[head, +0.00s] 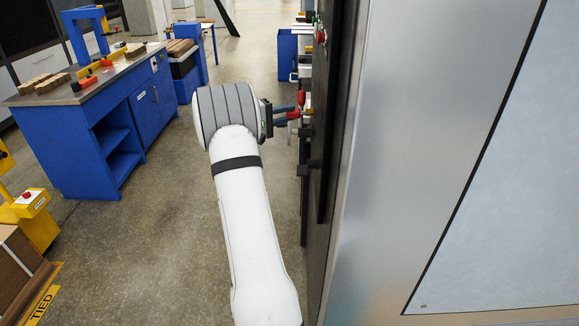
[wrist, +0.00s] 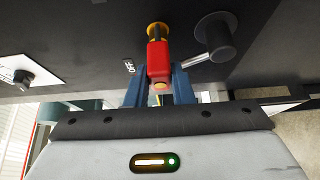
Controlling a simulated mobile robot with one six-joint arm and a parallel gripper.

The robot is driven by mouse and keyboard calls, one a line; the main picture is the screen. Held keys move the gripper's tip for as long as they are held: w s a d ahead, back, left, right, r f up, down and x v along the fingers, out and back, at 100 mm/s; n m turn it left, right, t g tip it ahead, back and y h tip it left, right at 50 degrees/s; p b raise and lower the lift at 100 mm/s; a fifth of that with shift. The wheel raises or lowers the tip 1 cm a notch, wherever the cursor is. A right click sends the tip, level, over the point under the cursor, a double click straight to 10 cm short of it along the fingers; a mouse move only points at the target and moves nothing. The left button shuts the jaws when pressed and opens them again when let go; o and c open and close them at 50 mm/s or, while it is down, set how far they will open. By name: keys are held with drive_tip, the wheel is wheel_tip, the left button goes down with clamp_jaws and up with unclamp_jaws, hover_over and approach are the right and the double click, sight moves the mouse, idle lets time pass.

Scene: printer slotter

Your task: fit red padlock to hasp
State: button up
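The red padlock (wrist: 158,62) is in the middle of the wrist view, in front of a dark upright panel. My gripper (wrist: 159,84) has its two blue fingers on either side of the padlock's near end and appears shut on it. A round yellow fitting (wrist: 157,30) shows at the padlock's far end; I cannot tell whether it is the hasp or whether the shackle passes through it. In the head view my gripper (head: 287,115) reaches right to the panel, with red showing at its fingers.
A black knob (wrist: 216,36) with a silver lever (wrist: 196,57) stands close right of the padlock. Another knob (wrist: 22,79) on a white plate is at the left. The dark panel (head: 323,165) borders my arm on the right. A blue workbench (head: 95,110) stands left, with open floor between.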

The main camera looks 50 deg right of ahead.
drive_tip(key=o, duration=0.5)
drive_tip(key=v, duration=0.7)
drive_tip(key=shift+a+b, duration=0.35)
